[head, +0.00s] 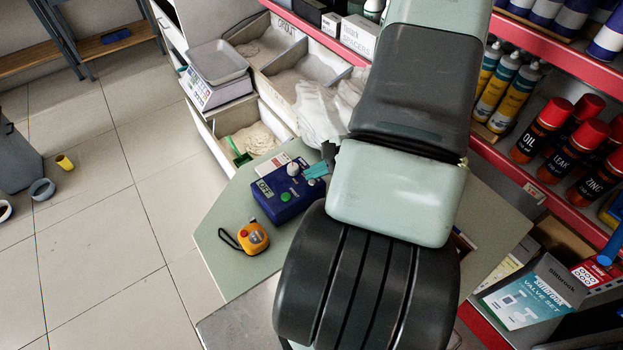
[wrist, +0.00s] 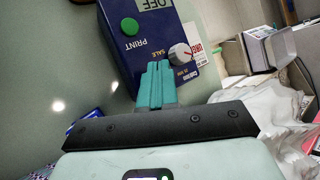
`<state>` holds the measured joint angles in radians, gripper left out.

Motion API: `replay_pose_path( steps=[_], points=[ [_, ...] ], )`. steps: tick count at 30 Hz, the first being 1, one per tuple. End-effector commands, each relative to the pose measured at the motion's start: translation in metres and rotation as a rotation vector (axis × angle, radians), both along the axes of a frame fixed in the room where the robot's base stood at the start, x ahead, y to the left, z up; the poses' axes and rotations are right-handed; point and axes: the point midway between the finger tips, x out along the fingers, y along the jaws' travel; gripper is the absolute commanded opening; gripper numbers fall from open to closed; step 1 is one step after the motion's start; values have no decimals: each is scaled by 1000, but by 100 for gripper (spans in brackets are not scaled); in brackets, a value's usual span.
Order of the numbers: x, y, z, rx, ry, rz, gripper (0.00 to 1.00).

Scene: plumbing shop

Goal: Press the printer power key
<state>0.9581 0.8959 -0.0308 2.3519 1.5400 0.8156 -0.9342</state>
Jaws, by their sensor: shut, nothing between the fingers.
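The printer (head: 273,203) is a dark blue box on the green counter, with a display reading OFF (head: 263,188). Its top has a green button (head: 286,197) and a pale round knob (head: 293,169). In the wrist view the printer (wrist: 139,68) shows the green button (wrist: 129,26) beside the word PRINT, and the knob (wrist: 180,54) on the right. My gripper (head: 308,172) is shut and empty, its teal fingers at the printer's near edge, beside the knob. The wrist view shows the fingertips (wrist: 157,65) over the printer's face; contact cannot be told. No key marked as power is clearly visible.
A scale (head: 217,75) and bins with white bags (head: 325,110) stand behind. Red shelves with cans (head: 545,130) line the right. My arm hides much of the counter.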

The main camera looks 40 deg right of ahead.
Motion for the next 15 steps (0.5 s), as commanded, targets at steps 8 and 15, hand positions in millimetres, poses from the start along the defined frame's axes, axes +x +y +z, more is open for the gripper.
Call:
replay_pose_path(
  steps=[8, 15],
  points=[
    [1, -1, 16, -3, -3, 0, 0],
    [1, -1, 41, -3, -3, 0, 0]
  ],
)
